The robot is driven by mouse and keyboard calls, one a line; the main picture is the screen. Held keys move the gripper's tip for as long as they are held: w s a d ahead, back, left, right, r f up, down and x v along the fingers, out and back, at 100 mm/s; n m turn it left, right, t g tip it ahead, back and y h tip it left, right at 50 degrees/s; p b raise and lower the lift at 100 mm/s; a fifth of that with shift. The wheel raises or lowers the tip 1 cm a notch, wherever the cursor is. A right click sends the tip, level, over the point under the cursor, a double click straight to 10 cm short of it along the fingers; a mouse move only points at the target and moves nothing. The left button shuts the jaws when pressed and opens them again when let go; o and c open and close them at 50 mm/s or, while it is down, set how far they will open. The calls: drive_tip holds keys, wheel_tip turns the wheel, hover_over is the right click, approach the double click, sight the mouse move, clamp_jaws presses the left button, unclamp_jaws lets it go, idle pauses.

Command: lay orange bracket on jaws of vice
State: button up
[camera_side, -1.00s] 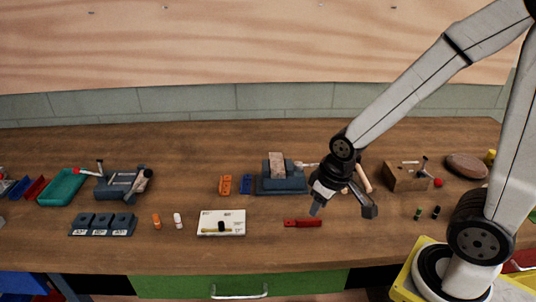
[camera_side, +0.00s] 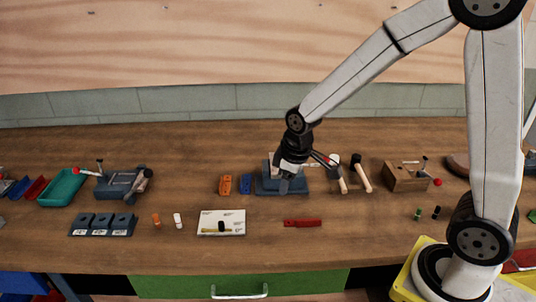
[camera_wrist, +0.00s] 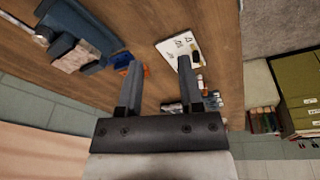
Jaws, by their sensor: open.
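The orange bracket (camera_side: 226,185) lies on the bench left of the blue-grey vice-like block (camera_side: 268,187). In the wrist view the orange bracket (camera_wrist: 146,71) shows partly, beside my left finger. The block also shows in the wrist view (camera_wrist: 66,22), at upper left, with a pale wood-coloured piece on it. My gripper (camera_side: 288,183) appears in front of this block in the side view, hiding part of it, and is to the right of the bracket. In the wrist view its two fingers (camera_wrist: 158,66) are apart with nothing held between them.
A blue bracket (camera_side: 245,184) lies between the orange one and the block. A white card (camera_side: 208,217) and a red part (camera_side: 302,223) lie in front. Hammers (camera_side: 361,174) and a wooden box (camera_side: 406,178) stand right. Another grey fixture (camera_side: 118,184) and a teal tray (camera_side: 62,187) are left.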

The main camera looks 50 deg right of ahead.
drive_tip(key=w+n, duration=0.9)
drive_tip(key=w, duration=0.8)
drive_tip(key=n+g, duration=0.2)
drive_tip(key=n, duration=0.8)
hover_over(224, 187)
wheel_tip(224, 187, down, 6)
drive_tip(key=shift+w+f+n, duration=0.3)
drive_tip(key=shift+f+n, duration=0.1)
drive_tip(key=shift+n, duration=0.45)
drive_tip(key=shift+w+f+n, duration=0.3)
drive_tip(key=shift+f+n, duration=0.05)
drive_tip(key=shift+n, duration=0.5)
drive_tip(key=shift+f, duration=1.3)
drive_tip(key=shift+f, duration=0.15)
drive_tip(key=shift+a+f, duration=0.15)
drive_tip(key=shift+f, duration=2.3)
clamp_jaws()
